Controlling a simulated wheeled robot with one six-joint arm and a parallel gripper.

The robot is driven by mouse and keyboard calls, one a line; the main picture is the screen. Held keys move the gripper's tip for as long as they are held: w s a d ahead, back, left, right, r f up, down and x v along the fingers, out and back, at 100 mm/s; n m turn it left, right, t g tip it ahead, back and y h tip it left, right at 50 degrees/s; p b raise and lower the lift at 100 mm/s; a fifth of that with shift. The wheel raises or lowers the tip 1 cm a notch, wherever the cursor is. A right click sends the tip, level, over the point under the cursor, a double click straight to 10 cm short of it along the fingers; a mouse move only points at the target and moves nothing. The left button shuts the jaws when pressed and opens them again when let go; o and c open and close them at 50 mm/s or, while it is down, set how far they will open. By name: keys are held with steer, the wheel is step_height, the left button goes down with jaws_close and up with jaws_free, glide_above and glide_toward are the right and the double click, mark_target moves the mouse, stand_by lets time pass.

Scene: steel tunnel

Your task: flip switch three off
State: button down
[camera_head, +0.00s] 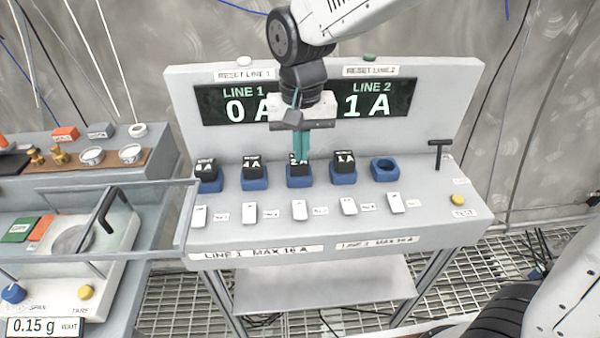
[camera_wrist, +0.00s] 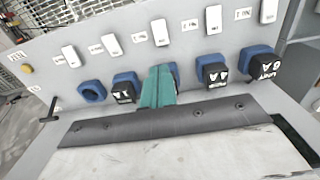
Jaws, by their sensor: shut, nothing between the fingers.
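A row of white rocker switches runs along the front of the grey console. The middle one, third from either end, is switch three (camera_head: 299,210); it also shows in the wrist view (camera_wrist: 160,32). Its small label is unreadable, and I cannot tell which way its rocker is set. My gripper (camera_head: 301,156) has its green fingers shut and empty, pointing down over the middle black block (camera_head: 300,169), behind switch three. In the wrist view the fingers (camera_wrist: 158,72) hide most of that block. They are apart from the switch.
Black blocks sit in blue sockets (camera_head: 255,178) behind the switches; the rightmost socket (camera_head: 385,169) is empty. A black T-handle (camera_head: 438,152) and a yellow button (camera_head: 457,200) stand at right. The display (camera_head: 228,103) reads 0 A and 1 A. A scale bench (camera_head: 80,240) adjoins at left.

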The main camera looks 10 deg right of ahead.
mark_target(301, 204)
step_height(301, 204, down, 13)
steer(key=shift+f, duration=0.15)
stand_by(0.4)
steer(key=shift+w+f, duration=0.15)
steer(key=shift+f, duration=0.05)
steer(key=shift+s+r, duration=0.25)
steer(key=shift+s, duration=0.6)
